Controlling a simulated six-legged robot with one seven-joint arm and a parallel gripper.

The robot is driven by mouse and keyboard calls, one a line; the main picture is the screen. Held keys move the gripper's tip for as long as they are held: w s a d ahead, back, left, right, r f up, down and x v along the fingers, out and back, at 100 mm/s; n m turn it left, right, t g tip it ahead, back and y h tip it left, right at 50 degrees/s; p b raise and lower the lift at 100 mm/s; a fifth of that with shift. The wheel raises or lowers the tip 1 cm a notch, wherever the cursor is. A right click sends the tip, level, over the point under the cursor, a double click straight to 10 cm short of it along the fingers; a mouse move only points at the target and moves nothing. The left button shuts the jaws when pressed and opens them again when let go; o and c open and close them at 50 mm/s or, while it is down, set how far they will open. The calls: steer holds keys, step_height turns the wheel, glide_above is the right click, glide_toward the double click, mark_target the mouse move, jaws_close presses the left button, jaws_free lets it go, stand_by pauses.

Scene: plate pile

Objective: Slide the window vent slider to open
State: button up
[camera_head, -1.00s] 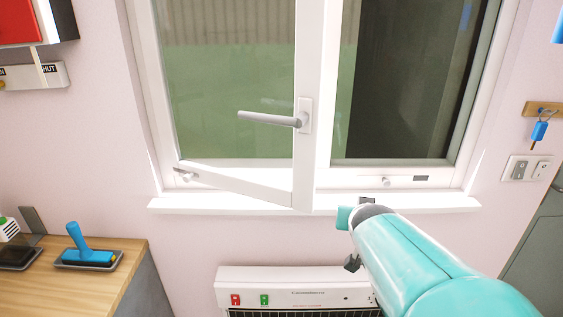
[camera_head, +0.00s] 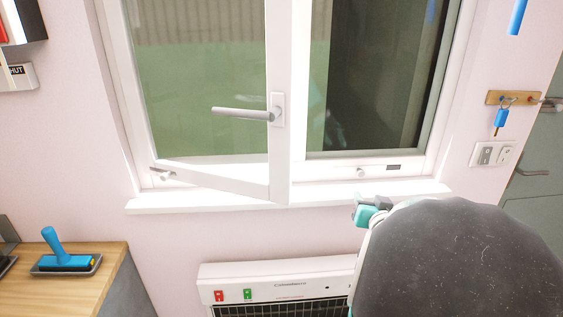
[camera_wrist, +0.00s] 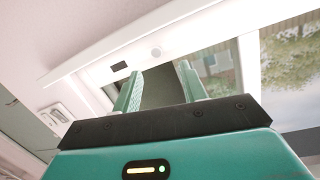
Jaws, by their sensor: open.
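The window (camera_head: 270,60) has a small white round knob (camera_head: 361,172) on its lower right frame, with a short dark slot (camera_head: 393,167) to its right. I take this knob for the vent slider. In the wrist view the knob (camera_wrist: 156,52) and the dark slot (camera_wrist: 120,67) lie just beyond my fingertips. My gripper (camera_head: 368,208) is below the knob, in front of the sill, partly hidden by my arm. In the wrist view its two teal fingers (camera_wrist: 158,82) are apart with nothing between them. I see no contact with the knob.
The left sash stands ajar, with a grey handle (camera_head: 243,113). The white sill (camera_head: 210,200) juts out below the window. A heater (camera_head: 280,275) is beneath it. A wooden counter (camera_head: 85,290) with a blue-handled tool (camera_head: 62,255) is at left. Blue-tagged keys (camera_head: 501,118) hang at right.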

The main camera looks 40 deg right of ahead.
mark_target(362, 174)
steer(key=w+d, duration=0.2)
steer(key=w, duration=0.1)
steer(key=w+d+t, duration=0.1)
steer(key=w+d, duration=0.1)
steer(key=d, duration=0.1)
steer(key=w+d+t, duration=0.1)
steer(key=w+d, duration=0.2)
steer(key=shift+w+f, duration=0.3)
steer(key=shift+f, duration=0.1)
jaws_close()
